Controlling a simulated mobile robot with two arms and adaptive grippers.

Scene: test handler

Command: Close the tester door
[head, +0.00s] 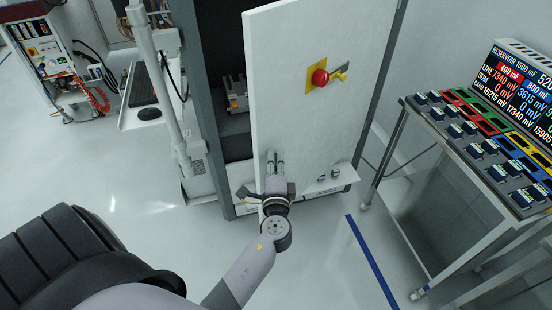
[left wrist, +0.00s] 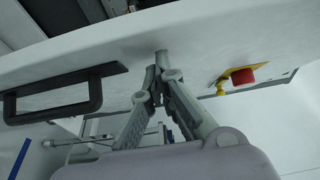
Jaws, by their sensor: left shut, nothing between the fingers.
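The white tester door (head: 290,45) stands partly open in the head view, with the dark inside of the grey tester cabinet (head: 206,90) showing left of its free edge. The door also spans the left wrist view (left wrist: 110,45). It bears a red button (head: 320,77) on a yellow plate and a yellow knob; the red button also shows in the left wrist view (left wrist: 243,76). A black bar handle (left wrist: 68,93) is at left there. My left gripper (head: 275,157) is shut and empty, its fingertips (left wrist: 158,62) at the door's outer face, seemingly touching. My right gripper is not in view.
A metal cart (head: 400,165) with coloured trays and a display (head: 520,75) stands at right. A keyboard shelf (head: 143,92) is left of the cabinet. Grey floor with a blue line (head: 372,260) is clear between door and cart.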

